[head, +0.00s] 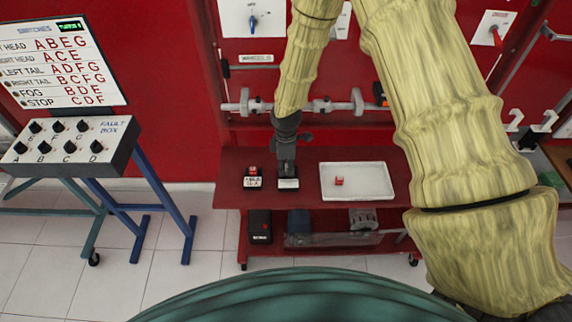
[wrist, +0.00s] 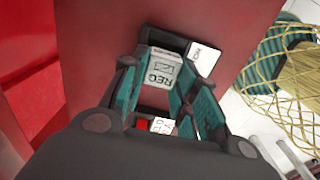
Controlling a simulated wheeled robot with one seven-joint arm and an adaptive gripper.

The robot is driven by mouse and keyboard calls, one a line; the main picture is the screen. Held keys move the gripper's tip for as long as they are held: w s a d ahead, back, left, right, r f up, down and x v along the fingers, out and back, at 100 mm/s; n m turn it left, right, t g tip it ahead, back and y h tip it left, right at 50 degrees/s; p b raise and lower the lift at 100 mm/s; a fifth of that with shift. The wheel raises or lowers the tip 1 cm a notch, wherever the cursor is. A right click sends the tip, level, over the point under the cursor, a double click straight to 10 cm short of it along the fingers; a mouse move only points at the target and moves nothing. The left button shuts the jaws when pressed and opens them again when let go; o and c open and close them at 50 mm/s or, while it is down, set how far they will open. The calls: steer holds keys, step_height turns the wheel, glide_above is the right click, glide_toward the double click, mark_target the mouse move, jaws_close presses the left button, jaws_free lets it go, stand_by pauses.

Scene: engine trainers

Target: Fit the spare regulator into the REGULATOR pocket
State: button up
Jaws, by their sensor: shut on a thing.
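The regulator (wrist: 160,76) is a small grey block with a white label reading REG in the wrist view. My gripper (wrist: 155,88) is shut on it, with a teal-lined finger on either side. In the head view my gripper (head: 287,168) points down at the red shelf, over a dark holder with a white label (head: 288,184). A dark edge shows behind the regulator in the wrist view. My fingers hide its sides and underside, so I cannot tell whether it is seated in the pocket or just above it.
Left of my gripper stands another dark holder with a red part and white label (head: 252,183). To the right lies a white tray (head: 360,193) with a small red block (head: 339,181). A shaft (head: 340,106) runs across the panel behind. The fault box (head: 70,142) stands far left.

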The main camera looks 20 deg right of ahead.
steer(key=shift+f, duration=0.45)
stand_by(0.6)
steer(key=o, duration=1.1)
steer(key=shift+o, duration=0.2)
steer(key=o, duration=0.4)
steer(key=shift+r+p, duration=2.55)
steer(key=shift+r, duration=1.5)
